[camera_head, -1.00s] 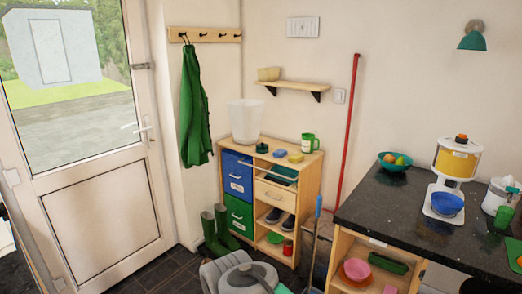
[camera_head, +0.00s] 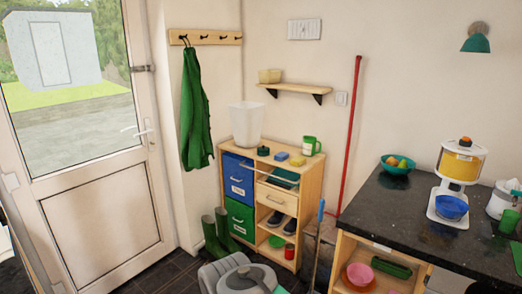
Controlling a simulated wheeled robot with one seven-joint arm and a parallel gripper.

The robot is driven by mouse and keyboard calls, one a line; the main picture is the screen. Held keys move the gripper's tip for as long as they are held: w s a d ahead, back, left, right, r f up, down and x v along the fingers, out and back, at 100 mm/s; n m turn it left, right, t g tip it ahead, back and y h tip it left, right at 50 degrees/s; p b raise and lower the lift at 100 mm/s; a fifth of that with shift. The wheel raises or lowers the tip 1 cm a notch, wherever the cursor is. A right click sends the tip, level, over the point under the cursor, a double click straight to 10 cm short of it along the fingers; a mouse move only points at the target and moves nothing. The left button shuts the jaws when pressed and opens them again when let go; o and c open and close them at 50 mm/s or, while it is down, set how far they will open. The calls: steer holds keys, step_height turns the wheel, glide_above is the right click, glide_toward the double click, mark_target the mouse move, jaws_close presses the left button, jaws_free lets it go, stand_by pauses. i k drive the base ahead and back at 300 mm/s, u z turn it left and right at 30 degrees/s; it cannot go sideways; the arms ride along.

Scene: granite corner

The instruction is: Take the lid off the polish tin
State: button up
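A small dark green round tin (camera_head: 263,151), which looks like the polish tin, sits on top of the wooden cabinet (camera_head: 262,165). It stands just right of the white bin. It is too small here to make out its lid clearly. My gripper is not in view. A grey rounded shape (camera_head: 240,279) at the bottom edge may be part of my arm.
A dark counter (camera_head: 400,215) juts out at right. A blue handle (camera_head: 320,230) rises before the cabinet.

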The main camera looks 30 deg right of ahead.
mark_target(263, 148)
steer(key=z, duration=0.05)
steer(key=i, duration=1.85)
steer(key=z, duration=1)
steer(key=i, duration=1.65)
steer(key=z, duration=0.65)
